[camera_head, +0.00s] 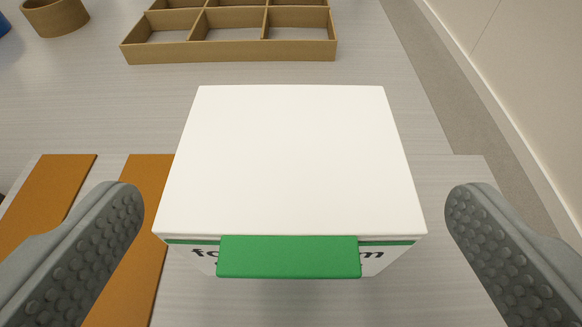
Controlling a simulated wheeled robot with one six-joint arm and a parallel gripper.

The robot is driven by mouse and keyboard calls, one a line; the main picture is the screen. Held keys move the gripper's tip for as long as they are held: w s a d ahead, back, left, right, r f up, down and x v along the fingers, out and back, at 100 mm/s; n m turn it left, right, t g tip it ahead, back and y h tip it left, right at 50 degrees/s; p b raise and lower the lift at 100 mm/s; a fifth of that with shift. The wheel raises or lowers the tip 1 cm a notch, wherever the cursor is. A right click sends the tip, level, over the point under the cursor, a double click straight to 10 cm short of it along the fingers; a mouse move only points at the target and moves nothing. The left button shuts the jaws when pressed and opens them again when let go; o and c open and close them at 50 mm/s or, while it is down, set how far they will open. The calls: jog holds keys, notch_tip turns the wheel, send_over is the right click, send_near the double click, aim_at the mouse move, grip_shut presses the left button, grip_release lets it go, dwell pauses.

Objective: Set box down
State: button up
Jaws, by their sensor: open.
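A white box (290,160) with a closed lid and a green front tab (288,257) stands upright in the middle of the view. Dark lettering on its front is partly covered by the tab. My gripper (295,222) is open, with one grey studded finger to the left of the box and one to the right. Gaps show between both fingers and the box, so neither touches it. The box appears to rest on the grey table (400,125), though its bottom edge is hidden.
A brown divided tray (230,52) with several compartments lies behind the box. A round brown container (55,18) is at the far left. Orange strips (62,185) lie on the left. The table's right edge runs near a wall (520,60).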

aim_at(289, 202)
jog(key=shift+x, duration=2.6)
jog(key=shift+a, duration=0.1)
jog(key=shift+c, duration=0.4)
jog(key=c, duration=0.8)
jog(key=shift+c, duration=0.2)
